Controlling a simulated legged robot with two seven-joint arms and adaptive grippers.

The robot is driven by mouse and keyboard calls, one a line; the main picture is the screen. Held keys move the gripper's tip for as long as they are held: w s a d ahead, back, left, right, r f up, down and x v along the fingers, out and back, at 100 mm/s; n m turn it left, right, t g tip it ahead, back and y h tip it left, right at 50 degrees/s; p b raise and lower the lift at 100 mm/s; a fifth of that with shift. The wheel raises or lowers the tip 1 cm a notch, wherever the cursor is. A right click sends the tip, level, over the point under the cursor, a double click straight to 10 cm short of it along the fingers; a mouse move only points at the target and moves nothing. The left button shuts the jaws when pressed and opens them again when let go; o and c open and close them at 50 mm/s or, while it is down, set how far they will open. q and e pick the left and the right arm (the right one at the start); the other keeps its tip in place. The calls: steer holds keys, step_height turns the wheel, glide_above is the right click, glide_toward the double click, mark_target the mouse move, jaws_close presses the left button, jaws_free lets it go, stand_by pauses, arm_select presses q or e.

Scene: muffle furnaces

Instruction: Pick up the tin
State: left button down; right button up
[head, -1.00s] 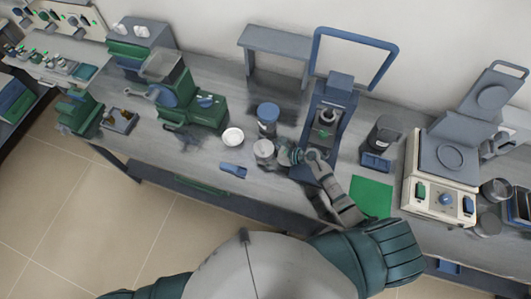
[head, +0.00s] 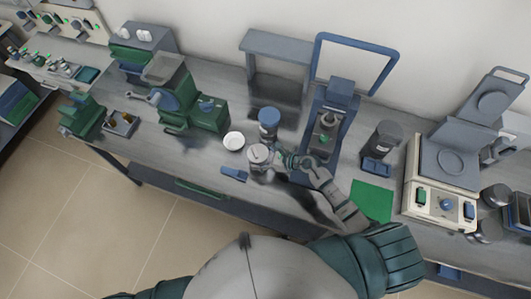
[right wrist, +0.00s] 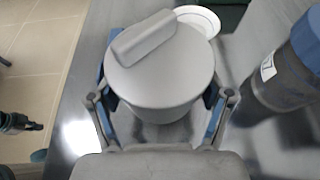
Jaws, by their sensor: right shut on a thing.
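The tin (head: 258,157) is a light grey round can with a bar-shaped handle on its lid. It stands on the grey bench in the head view. In the right wrist view the tin (right wrist: 162,70) fills the middle, between the blue-padded fingers. My right gripper (head: 274,160) reaches it from the right and is shut on it; the right wrist view shows the gripper (right wrist: 160,112) with a finger on each side of the tin. I cannot tell whether the tin is lifted. My left gripper is not in view.
A blue-lidded jar (head: 269,122) stands just behind the tin. A white dish (head: 233,141) and a blue flat object (head: 234,174) lie to its left. A blue-framed press (head: 327,125) stands to the right, with a green mat (head: 371,201) in front.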

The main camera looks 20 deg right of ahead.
steer(key=s+a, duration=0.1)
steer(key=a, duration=0.2)
steer(key=s+a, duration=0.2)
steer(key=a, duration=0.2)
steer(key=s+a+r+p, duration=0.1)
steer(key=s+a, duration=0.1)
steer(key=a, duration=0.2)
steer(key=shift+s+r, duration=0.1)
steer(key=shift+s, duration=0.1)
steer(key=o, duration=0.6)
steer(key=c, duration=0.6)
